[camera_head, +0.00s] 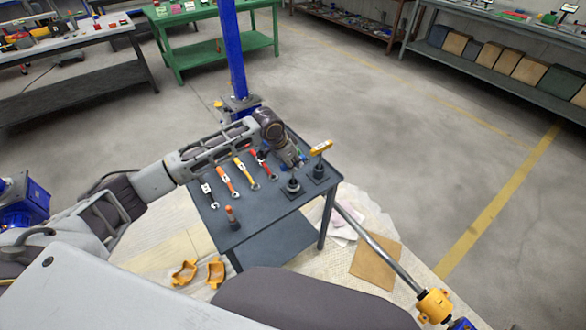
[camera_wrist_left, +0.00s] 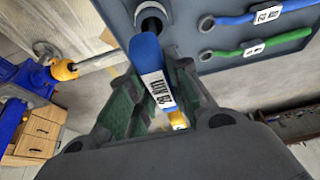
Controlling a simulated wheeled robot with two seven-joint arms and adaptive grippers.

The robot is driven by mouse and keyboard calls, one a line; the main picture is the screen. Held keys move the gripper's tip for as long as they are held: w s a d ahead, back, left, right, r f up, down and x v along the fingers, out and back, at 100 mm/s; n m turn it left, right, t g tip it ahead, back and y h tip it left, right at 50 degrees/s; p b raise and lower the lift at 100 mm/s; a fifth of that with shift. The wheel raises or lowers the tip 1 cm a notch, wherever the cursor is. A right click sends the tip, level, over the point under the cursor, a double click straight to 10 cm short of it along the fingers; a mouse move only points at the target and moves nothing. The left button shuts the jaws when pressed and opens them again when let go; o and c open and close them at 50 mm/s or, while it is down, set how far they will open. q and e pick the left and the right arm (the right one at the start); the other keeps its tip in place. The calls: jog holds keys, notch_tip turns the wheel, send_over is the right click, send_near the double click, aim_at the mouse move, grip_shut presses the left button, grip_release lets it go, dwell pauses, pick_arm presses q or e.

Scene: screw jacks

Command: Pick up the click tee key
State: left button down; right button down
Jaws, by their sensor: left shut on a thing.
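The click tee key (camera_wrist_left: 150,70), as I take it, has a blue handle with a white label whose print I cannot read surely. In the wrist view it lies between the green-padded fingers of my left gripper (camera_wrist_left: 150,105), which is shut on it. In the head view my left gripper (camera_head: 293,160) is over the right part of the small grey table and hides most of the key. A dark round stand (camera_head: 292,187) is just below the gripper. I cannot tell whether the key is clear of it. My right gripper is not seen.
A yellow tee handle (camera_head: 322,147) stands upright close to the right of my gripper. A green handle (camera_wrist_left: 250,48) lies beyond the key.

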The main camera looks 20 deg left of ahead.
pick_arm(q)
jog(key=shift+r, duration=0.15)
jog(key=shift+r, duration=4.9)
